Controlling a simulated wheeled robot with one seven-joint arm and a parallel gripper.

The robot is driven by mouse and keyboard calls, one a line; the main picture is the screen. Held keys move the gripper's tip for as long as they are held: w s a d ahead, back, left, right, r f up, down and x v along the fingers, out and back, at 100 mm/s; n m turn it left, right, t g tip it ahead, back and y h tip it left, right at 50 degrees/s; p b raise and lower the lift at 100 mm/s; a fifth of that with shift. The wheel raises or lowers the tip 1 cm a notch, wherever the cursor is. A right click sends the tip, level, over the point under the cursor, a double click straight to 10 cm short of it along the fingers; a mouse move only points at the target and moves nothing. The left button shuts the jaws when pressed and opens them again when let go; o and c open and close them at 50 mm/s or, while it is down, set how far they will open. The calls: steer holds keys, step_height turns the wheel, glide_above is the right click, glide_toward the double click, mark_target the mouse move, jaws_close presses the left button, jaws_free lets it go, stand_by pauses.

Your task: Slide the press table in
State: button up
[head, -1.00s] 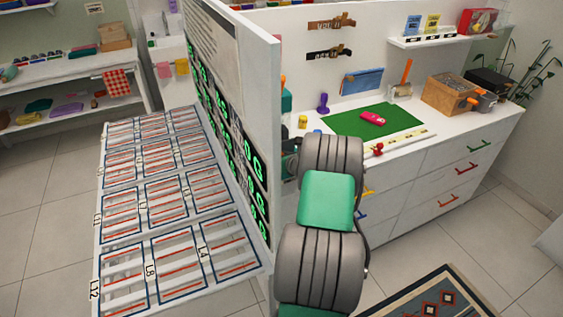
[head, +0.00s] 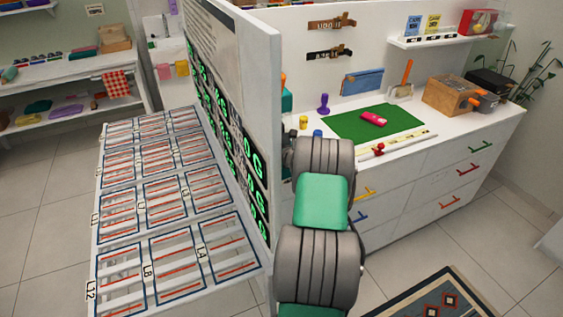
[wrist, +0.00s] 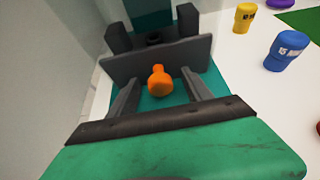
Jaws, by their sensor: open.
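In the wrist view, a dark grey plate (wrist: 150,58) with two dark blocks stands on a teal base (wrist: 173,97); this looks like the press table on its press. An orange knob (wrist: 160,82) sticks out from it toward me. My gripper (wrist: 163,77) is open, one finger on each side of the knob, with gaps visible. Whether the fingertips touch the plate I cannot tell. In the head view, the teal press (head: 287,101) shows only in part at the counter's left end, behind the white panel's edge. My arm hides the gripper and knob there.
A yellow cup (wrist: 244,17) and a blue cup (wrist: 287,50) stand right of the press on the white counter (head: 440,130). A green mat (head: 375,121) lies farther right. The tall white panel (head: 262,75) stands close on the left, with a labelled slatted rack (head: 118,285) beyond it.

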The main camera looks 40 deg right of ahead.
stand_by(0.4)
steer(key=p+v, duration=0.4)
steer(key=v, duration=0.3)
steer(key=shift+d+r+p, duration=0.1)
steer(key=shift+r+p, duration=0.05)
steer(key=shift+p, duration=0.15)
steer(key=shift+s+a+r, duration=0.15)
steer(key=shift+s+a, duration=0.05)
steer(key=shift+s, duration=0.25)
